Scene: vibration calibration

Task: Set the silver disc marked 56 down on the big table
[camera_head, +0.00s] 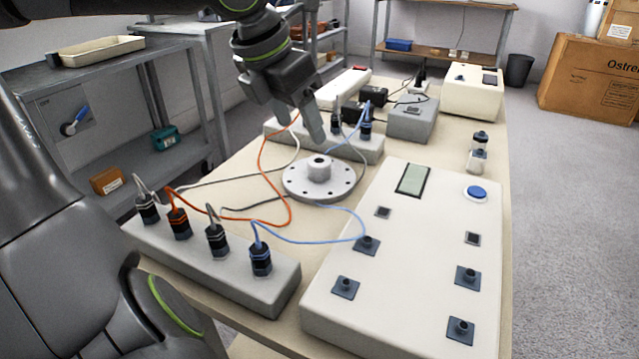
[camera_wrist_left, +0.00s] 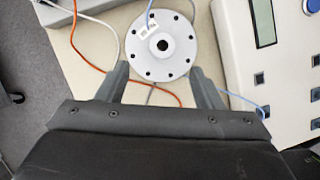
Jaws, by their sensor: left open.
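A silver disc (camera_head: 319,179) with a raised hub and a ring of holes lies flat on the big table (camera_head: 442,142), between the connector blocks and the white control box. It also shows in the left wrist view (camera_wrist_left: 174,58), with a small white label by its hub; the number is too small to read. My left gripper (camera_head: 296,118) is open and empty, above and just behind the disc in the head view. In the left wrist view its two fingers (camera_wrist_left: 160,88) point toward the disc, one on each side of its near edge, apart from it. My right gripper is not in view.
A white control box (camera_head: 400,262) stands right of the disc. A grey connector block (camera_head: 215,262) with several plugs stands at front left, another (camera_head: 368,146) behind. Orange, white, grey and blue cables run around the disc. A grey box (camera_head: 413,118) stands farther back.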

